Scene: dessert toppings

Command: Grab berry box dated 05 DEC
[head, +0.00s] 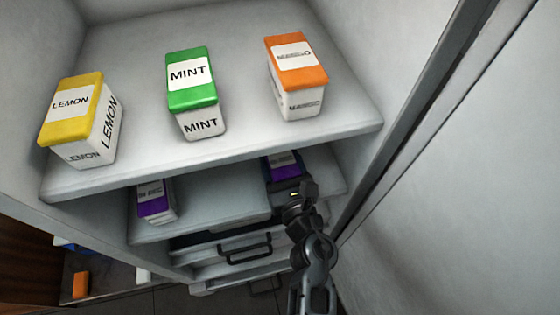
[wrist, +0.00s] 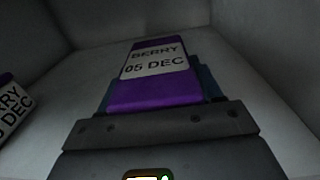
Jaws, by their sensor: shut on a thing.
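A purple and white box labelled BERRY 05 DEC (wrist: 155,90) fills the middle of the wrist view. My gripper (wrist: 157,85) is shut on it, with the fingers partly hidden along its two sides. In the head view the purple top of this box (head: 282,160) shows on the lower shelf at the right, in front of my gripper (head: 292,180). Another berry box (head: 155,199) stands on the same shelf at the left; its label is only partly readable. It also shows at the left edge of the wrist view (wrist: 12,105), where its label ends in DEC.
The upper shelf (head: 240,150) overhangs the lower shelf (head: 215,205). On it stand a yellow lemon box (head: 72,115), a green mint box (head: 193,85) and an orange mango box (head: 294,65). A side wall is close at the right. Drawers with handles (head: 245,248) lie below.

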